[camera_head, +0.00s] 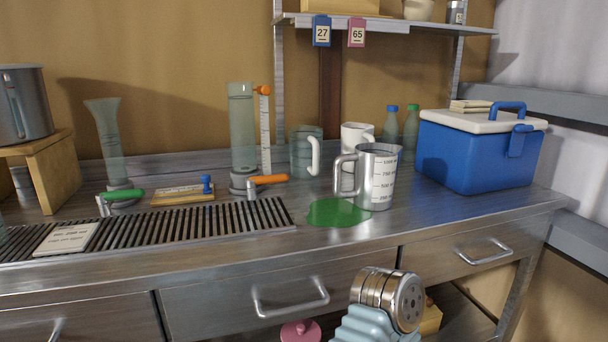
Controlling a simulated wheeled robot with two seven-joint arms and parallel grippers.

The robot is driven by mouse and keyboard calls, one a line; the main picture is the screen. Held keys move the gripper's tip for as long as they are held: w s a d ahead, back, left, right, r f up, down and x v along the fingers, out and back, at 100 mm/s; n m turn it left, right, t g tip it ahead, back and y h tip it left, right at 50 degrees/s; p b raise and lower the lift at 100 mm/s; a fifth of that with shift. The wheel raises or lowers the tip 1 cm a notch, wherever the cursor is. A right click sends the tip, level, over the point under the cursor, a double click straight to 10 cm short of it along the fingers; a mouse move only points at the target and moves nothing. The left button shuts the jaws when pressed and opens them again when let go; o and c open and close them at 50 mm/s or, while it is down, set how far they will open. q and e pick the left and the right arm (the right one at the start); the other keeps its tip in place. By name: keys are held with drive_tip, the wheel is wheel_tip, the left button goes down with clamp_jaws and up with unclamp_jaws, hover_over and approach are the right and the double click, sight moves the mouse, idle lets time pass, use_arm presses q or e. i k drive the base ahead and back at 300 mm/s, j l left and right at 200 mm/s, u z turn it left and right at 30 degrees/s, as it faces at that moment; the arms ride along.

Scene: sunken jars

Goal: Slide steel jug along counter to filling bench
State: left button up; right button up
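The steel jug (377,180) stands upright on the metal counter (430,218), right of the middle. Its handle points left and a printed scale faces me. A flat green patch (333,212) lies on the counter at its left front, and the jug's base meets or nearly meets its edge. To the left is a bench area with a slatted drain grate (180,228), glass tubes and taps; I cannot tell whether this is the filling bench. No gripper fingers are in view, and nothing holds the jug.
A white mug (356,144) and a grey-green mug (306,152) stand close behind the jug. A blue cool box (478,155) is to its right. An orange-handled tap (266,182) and a glass tube (242,130) stand left. The front counter strip is clear.

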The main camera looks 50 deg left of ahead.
sight(376, 165)
drive_tip(key=j+u, duration=0.1)
drive_tip(key=u, duration=1.25)
drive_tip(key=k+j, duration=0.05)
